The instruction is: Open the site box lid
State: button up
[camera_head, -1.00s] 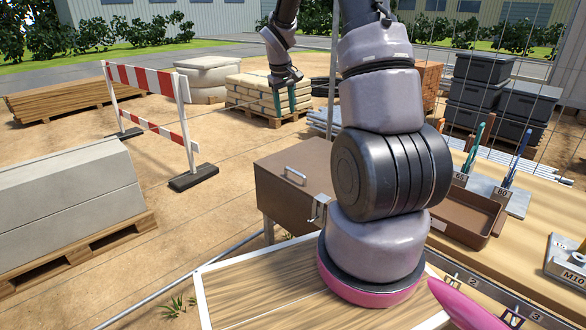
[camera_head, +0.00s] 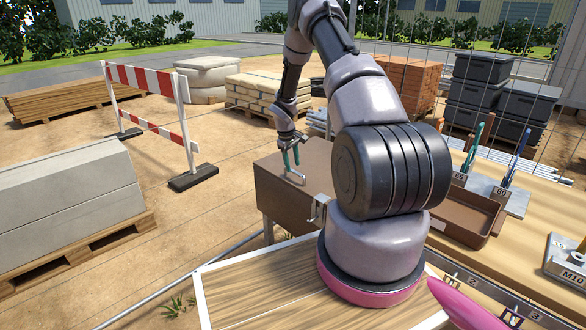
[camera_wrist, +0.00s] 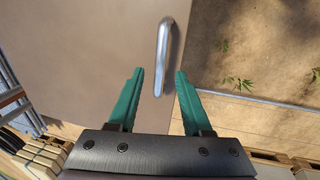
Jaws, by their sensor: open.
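The site box (camera_head: 295,190) is a brown box with its lid (camera_head: 318,160) shut, left of my arm's base in the head view. My gripper (camera_head: 291,160) is above the lid at the handle, fingers pointing down. In the wrist view, the open green fingers (camera_wrist: 158,98) are apart, and the handle (camera_wrist: 164,50) lies ahead of the gap between them. The fingers do not hold it. A metal latch (camera_head: 318,209) is on the box's front. My arm hides the box's right part.
A brown tray (camera_head: 465,212) and tool holders stand on the wooden bench (camera_head: 520,235) at right. A red-and-white barrier (camera_head: 150,100) and concrete blocks (camera_head: 65,190) on a pallet are at left. The ground left of the box is clear.

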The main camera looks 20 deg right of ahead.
jog(key=shift+d+f, duration=0.2)
jog(key=shift+f, duration=0.95)
grip_shut()
dwell(0.6)
